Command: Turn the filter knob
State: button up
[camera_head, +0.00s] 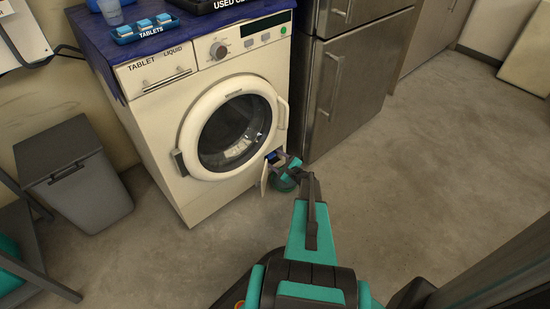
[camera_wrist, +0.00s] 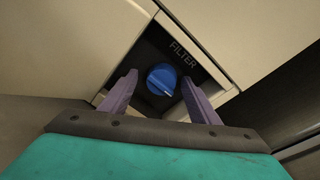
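The filter knob (camera_wrist: 162,80) is a round blue knob with a pale line on it. It sits in a dark recess under the word FILTER in the wrist view. My gripper (camera_wrist: 160,92) is open, with one purple finger on each side of the knob. Gaps show between both fingers and the knob. In the head view the washing machine (camera_head: 165,117) stands at centre left. Its small filter flap (camera_head: 264,180) hangs open at the lower right corner, and my gripper (camera_head: 274,158) is at that opening, partly hidden by my arm.
A steel fridge (camera_head: 350,85) stands close to the right of the machine. A grey bin (camera_head: 75,170) is at the left. A blue tablet tray (camera_head: 146,29) lies on top of the machine. The floor (camera_head: 430,190) to the right is clear.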

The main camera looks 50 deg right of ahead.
jog(key=shift+d, duration=0.1)
jog(key=shift+s, duration=0.1)
jog(key=s+r+p, duration=0.1)
jog(key=s+p, duration=0.2)
jog(key=s, duration=1)
jog(key=shift+s+a+r, duration=0.3)
jog(key=shift+a+r, duration=0.05)
jog(key=shift+a, duration=0.1)
